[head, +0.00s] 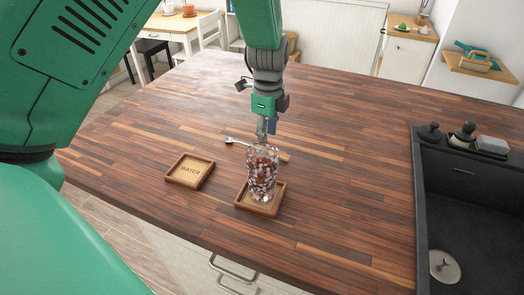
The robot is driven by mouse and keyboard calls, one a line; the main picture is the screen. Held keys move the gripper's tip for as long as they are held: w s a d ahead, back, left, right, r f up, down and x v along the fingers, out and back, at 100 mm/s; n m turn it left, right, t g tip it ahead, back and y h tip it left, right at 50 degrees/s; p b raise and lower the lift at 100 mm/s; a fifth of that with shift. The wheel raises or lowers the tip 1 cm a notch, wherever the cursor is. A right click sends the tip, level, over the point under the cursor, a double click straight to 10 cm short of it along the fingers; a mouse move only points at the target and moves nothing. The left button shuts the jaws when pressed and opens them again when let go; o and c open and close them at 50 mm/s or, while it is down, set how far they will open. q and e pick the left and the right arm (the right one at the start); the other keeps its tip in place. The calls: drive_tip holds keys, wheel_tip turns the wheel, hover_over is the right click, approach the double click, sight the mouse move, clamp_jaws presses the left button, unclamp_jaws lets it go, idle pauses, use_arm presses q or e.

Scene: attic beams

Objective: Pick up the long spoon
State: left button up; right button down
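The long spoon (238,142) lies on the wooden countertop, just behind a clear glass (262,176). Its silver end shows at the left; the glass and the gripper hide part of its middle, and a light strip at the right may be its handle. My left gripper (266,132) points down over the spoon, behind the glass rim. Its fingertips are small and partly overlapped by the glass, so I cannot tell whether they are open, shut or touching the spoon. My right gripper is out of view.
The glass holds dark red and white pieces and stands on a wooden coaster (243,204). An empty coaster marked WATER (186,183) lies left of it. The far countertop is clear.

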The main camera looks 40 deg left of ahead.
use_arm(q)
drive_tip(key=f, duration=0.4)
drive_tip(key=shift+s+f, duration=0.3)
drive_tip(key=shift+a+f, duration=0.35)
drive_tip(key=shift+a, duration=0.05)
drive_tip(key=shift+d, duration=0.1)
clamp_jaws()
drive_tip(key=shift+d+r, duration=0.1)
drive_tip(key=shift+d, duration=0.15)
drive_tip(key=r, duration=0.9)
drive_tip(key=shift+a+r, duration=0.1)
drive_tip(key=shift+a, duration=0.1)
drive_tip(key=shift+d+r, duration=0.15)
drive_tip(key=shift+r, duration=0.25)
